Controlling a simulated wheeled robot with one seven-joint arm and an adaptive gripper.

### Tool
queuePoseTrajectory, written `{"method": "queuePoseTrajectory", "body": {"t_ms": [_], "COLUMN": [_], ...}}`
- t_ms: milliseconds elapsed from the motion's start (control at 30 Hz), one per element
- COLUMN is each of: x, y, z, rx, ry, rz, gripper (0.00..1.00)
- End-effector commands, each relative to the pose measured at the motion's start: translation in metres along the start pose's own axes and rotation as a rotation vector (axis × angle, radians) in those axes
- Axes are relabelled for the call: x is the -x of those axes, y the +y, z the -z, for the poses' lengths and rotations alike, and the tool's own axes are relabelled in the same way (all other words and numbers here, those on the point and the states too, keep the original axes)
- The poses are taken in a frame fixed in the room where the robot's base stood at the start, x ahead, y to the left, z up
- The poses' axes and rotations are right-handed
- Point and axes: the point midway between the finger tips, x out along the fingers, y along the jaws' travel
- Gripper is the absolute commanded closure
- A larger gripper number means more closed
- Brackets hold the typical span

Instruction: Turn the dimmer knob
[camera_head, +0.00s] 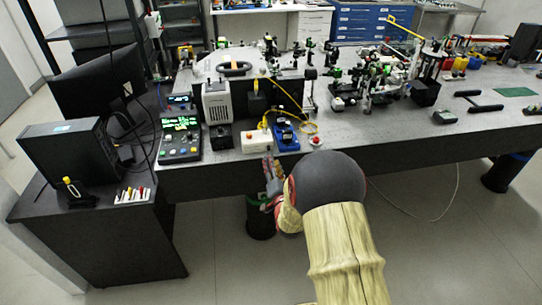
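I cannot tell for certain which control is the dimmer knob. A blue device (286,136) with a dark top part sits near the front edge of the bench. A white box (256,141) with small coloured buttons stands just left of it. A small red-topped knob (315,140) is to the right, close to the edge. My gripper (271,163) is in front of the bench edge, below the white box and the blue device in the picture. Its fingers point up toward the bench, and no held object shows. My arm hides part of the bench front.
The dark bench (420,132) carries crowded optics. A control panel (180,137) with green displays and a grey boxy instrument (217,103) stand at left. A yellow cable (285,92) loops above the blue device. A side desk holds a monitor (98,84).

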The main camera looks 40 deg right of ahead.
Motion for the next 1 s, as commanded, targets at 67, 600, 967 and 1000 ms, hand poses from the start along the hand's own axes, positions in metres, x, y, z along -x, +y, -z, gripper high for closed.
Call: {"method": "queuePoseTrajectory", "body": {"t_ms": [67, 600, 967, 1000], "x": [0.016, 0.053, 0.053, 0.053], "y": [0.0, 0.0, 0.0, 0.0], "z": [0.001, 0.0, 0.0, 0.0], "rx": [0.0, 0.0, 0.0, 0.003], "ry": [0.001, 0.001, 0.001, 0.001], "rz": [0.0, 0.001, 0.001, 0.001], "gripper": [0.7, 0.7, 0.7, 0.7]}}
